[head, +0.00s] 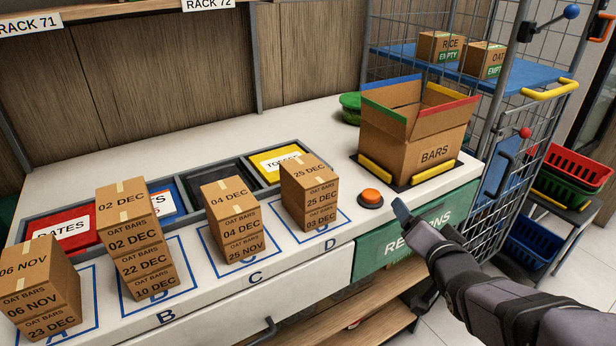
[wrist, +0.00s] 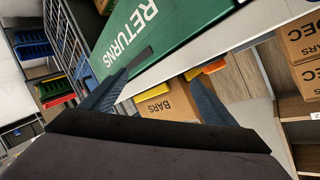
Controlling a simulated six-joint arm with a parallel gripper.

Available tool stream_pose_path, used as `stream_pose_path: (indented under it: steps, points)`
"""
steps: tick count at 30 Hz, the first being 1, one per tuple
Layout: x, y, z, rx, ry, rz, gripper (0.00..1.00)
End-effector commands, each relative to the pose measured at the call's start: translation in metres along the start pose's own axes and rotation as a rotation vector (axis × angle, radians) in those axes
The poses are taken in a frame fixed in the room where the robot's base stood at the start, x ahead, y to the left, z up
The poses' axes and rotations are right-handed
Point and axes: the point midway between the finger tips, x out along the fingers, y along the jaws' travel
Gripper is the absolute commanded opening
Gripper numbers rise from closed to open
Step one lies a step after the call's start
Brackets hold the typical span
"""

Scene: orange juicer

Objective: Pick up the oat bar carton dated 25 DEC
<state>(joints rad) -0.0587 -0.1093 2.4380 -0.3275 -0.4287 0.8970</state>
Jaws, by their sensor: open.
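The oat bar carton dated 25 DEC (head: 308,185) is the top carton of stack D in the head view. It sits on a carton dated 03 DEC (head: 320,217). My gripper (head: 402,208) is right of stack D, by the front edge of the counter near the green RETURNS panel, apart from the cartons. In the wrist view my gripper (wrist: 163,84) has its fingers spread with nothing held.
Stack A (head: 40,285), stack B (head: 133,235) and stack C (head: 232,215) stand to the left. An orange button (head: 371,196) and the open BARS box (head: 408,150) are near my gripper. Recessed bins lie behind the stacks. A wire cage (head: 500,130) stands right.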

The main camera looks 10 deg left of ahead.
Motion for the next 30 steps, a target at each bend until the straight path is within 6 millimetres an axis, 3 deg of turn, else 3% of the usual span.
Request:
stream_pose_path:
  steps: [6,15,21,24,25,27,30]
  points:
    - [-0.006,-0.07,-0.037,0.101,0.099,-0.236,0.8]
    - [-0.009,-0.162,-0.028,-0.205,0.111,-0.446,0.8]
    - [-0.026,-0.234,-0.014,-0.427,0.179,-0.627,0.8]
    - [-0.036,-0.258,-0.007,-0.506,0.223,-0.695,0.8]
    - [-0.038,-0.264,-0.005,-0.525,0.235,-0.711,0.8]
    - [-0.032,-0.239,0.028,-0.604,0.191,-0.685,0.8]
    - [-0.031,-0.228,0.048,-0.675,0.16,-0.674,0.8]
